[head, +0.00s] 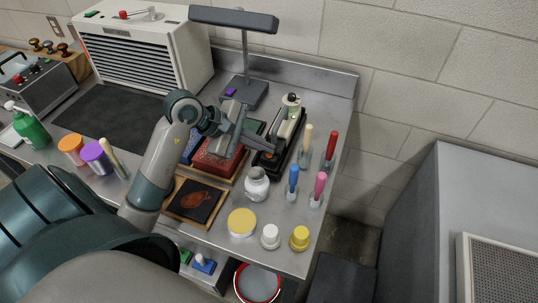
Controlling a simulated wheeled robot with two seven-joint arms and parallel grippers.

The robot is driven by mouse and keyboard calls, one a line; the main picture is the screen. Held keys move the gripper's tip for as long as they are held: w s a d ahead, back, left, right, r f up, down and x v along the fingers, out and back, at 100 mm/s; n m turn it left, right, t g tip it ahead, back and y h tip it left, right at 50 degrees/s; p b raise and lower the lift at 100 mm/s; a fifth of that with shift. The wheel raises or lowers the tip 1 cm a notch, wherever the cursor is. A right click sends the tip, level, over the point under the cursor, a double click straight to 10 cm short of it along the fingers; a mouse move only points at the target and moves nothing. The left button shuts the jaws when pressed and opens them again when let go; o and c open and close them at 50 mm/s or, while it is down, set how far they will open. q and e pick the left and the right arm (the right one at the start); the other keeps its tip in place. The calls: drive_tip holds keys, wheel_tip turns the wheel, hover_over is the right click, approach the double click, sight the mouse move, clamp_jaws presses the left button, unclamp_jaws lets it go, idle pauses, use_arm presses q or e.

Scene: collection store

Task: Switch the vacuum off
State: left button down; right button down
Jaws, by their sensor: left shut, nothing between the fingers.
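What looks like a small hand-held vacuum, cream and green with a dark top (291,112), lies in a black tray (298,144) on the right part of the metal bench. Its switch is too small to make out. My left arm reaches across the bench from the lower left. My left gripper (268,152) is shut and empty, low over the near end of the black tray. It covers part of that end, and I cannot tell if it touches anything. My right gripper is out of view.
A lamp (236,20) stands behind the gripper. A white jar (256,184) and upright handled tools (331,146) stand close by. A red box (217,162) and framed dark panel (191,202) lie near the arm. A white louvred unit (186,55) fills the back left.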

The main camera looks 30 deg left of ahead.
use_arm(q)
drive_tip(key=shift+f+b, duration=0.3)
drive_tip(key=shift+b, duration=0.2)
idle(0.8)
drive_tip(key=shift+s+d+f+b, duration=0.1)
drive_tip(key=shift+s+f+b, duration=0.15)
drive_tip(key=shift+f+b, duration=0.15)
idle(0.6)
drive_tip(key=shift+w+r, duration=0.4)
drive_tip(key=shift+r, duration=0.55)
drive_tip(key=shift+r+p, duration=1.3)
drive_tip(key=shift+r, duration=1.2)
